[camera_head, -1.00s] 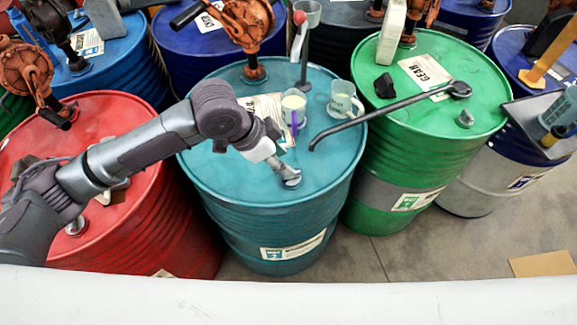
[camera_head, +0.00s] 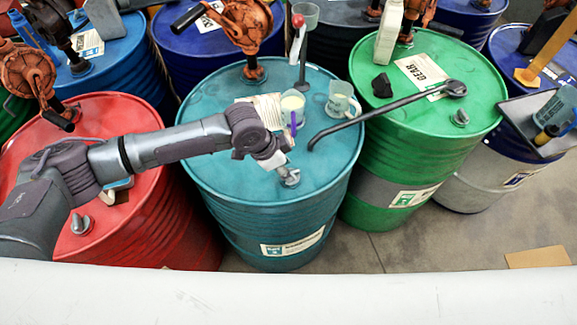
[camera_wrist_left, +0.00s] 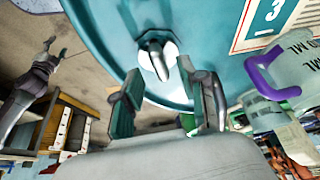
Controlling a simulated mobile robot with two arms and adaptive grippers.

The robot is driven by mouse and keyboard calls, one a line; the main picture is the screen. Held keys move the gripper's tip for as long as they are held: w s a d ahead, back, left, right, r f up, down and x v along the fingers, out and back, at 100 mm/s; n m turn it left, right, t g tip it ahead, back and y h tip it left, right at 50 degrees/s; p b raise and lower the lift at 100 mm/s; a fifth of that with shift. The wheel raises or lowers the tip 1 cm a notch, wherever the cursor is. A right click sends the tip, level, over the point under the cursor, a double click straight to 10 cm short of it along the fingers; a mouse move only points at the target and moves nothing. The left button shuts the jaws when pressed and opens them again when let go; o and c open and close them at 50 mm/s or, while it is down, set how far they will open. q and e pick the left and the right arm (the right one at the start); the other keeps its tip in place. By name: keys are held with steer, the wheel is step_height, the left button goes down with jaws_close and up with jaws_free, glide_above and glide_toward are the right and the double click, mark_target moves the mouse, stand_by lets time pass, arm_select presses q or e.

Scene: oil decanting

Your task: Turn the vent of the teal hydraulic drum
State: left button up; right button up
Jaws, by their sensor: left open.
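The teal drum (camera_head: 235,172) stands in the middle of the head view. Its vent (camera_head: 289,177), a small metal fitting, sits on the lid near the front edge. In the left wrist view the vent (camera_wrist_left: 157,57) shows a raised grip on a round base, just ahead of the fingers. My left gripper (camera_head: 277,163) is beside and above the vent. In the left wrist view its two fingers (camera_wrist_left: 168,100) are spread apart with nothing between them, and the vent lies beyond their tips. My right gripper is not in view.
On the teal lid are a cup with a purple handle (camera_head: 292,104), a clear measuring cup (camera_head: 341,101) and an orange pump (camera_head: 248,28). A dark bent bar (camera_head: 385,112) reaches from the green drum (camera_head: 438,125) over the teal lid. A red drum (camera_head: 150,215) stands at left.

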arm_select(q)
steer(key=shift+x, duration=1.05)
jaws_close()
